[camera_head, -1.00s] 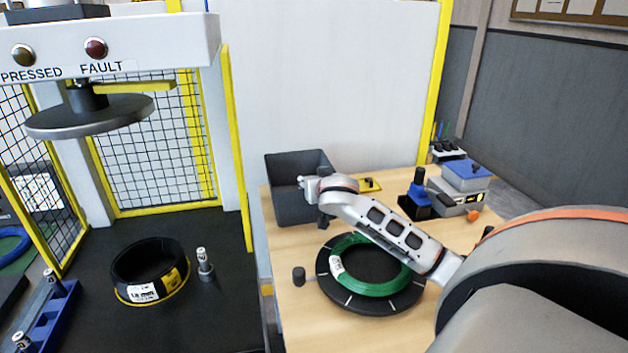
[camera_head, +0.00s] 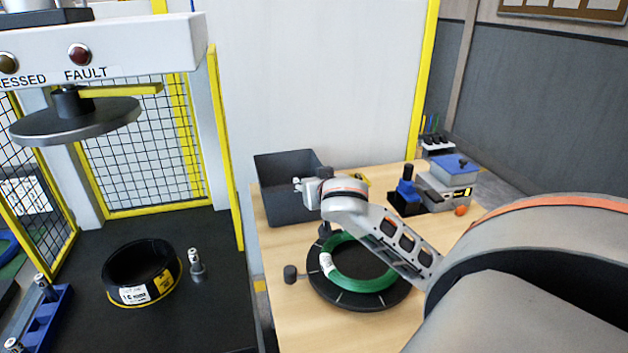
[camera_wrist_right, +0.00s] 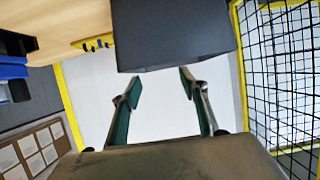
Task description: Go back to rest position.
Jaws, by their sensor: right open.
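My right arm comes in from the right in the head view and reaches over the wooden table (camera_head: 300,322). Its gripper end (camera_head: 324,228) is above the table by the grey bin, partly hidden by my wrist. In the right wrist view my right gripper (camera_wrist_right: 158,82) is open, with nothing between its fingers. The dark bin (camera_wrist_right: 172,32) shows beyond the fingertips. My left gripper is in neither view.
A green coil (camera_head: 335,248) lies on a round black turntable (camera_head: 345,298), below my right forearm. The grey bin (camera_head: 272,192) stands at the table's back left. A blue-topped device (camera_head: 455,168) stands at the back right. A black coil (camera_head: 118,275) sits under the press plate (camera_head: 75,122).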

